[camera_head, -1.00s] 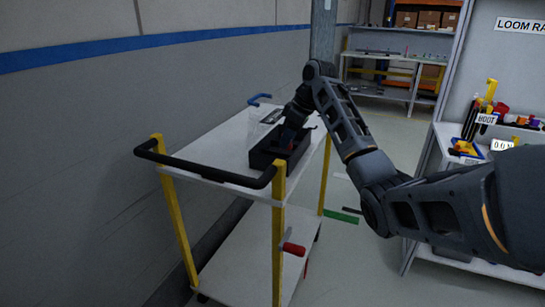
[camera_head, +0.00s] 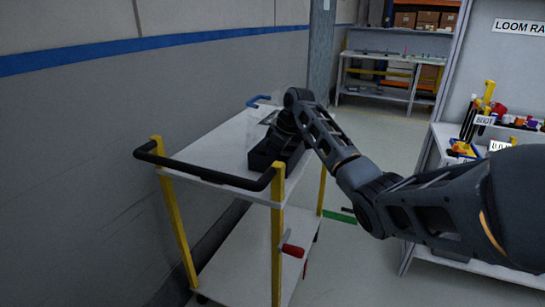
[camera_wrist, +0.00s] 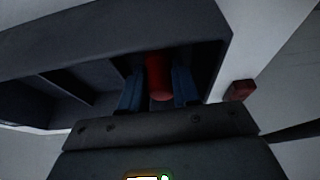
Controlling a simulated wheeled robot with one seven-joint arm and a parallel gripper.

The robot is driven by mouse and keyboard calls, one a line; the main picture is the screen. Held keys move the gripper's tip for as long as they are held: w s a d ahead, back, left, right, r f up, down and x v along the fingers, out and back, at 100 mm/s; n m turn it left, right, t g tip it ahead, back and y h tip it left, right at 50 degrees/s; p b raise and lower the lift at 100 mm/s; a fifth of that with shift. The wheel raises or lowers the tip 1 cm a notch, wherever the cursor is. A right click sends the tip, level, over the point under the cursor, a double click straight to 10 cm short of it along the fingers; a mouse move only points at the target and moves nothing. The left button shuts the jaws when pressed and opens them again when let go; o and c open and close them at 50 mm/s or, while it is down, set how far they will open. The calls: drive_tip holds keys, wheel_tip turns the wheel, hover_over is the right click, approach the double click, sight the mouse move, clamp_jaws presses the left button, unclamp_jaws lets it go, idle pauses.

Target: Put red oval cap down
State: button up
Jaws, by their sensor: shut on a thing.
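My gripper (camera_wrist: 157,92) has two blue fingers closed on a red rounded piece (camera_wrist: 158,72), which I take to be the red oval cap. The fingers and cap are down inside an end compartment of a black divided bin (camera_wrist: 88,48). I cannot tell whether the cap touches the bin floor. In the head view the black bin (camera_head: 262,160) stands on the top shelf of the cart (camera_head: 205,153). My wrist hangs over it and hides the fingers and cap there.
A small dark red block (camera_wrist: 240,91) sits just outside the bin. The cart has a black handle (camera_head: 205,172) and yellow posts. A red-handled thing (camera_head: 292,250) shows near the lower shelf. A rack (camera_head: 490,150) with coloured parts stands at right.

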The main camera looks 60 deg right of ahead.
drive_tip(key=shift+f, duration=0.1)
drive_tip(key=o, duration=0.7)
drive_tip(key=shift+o, duration=0.2)
drive_tip(key=v, duration=1.2)
drive_tip(key=shift+w, duration=0.1)
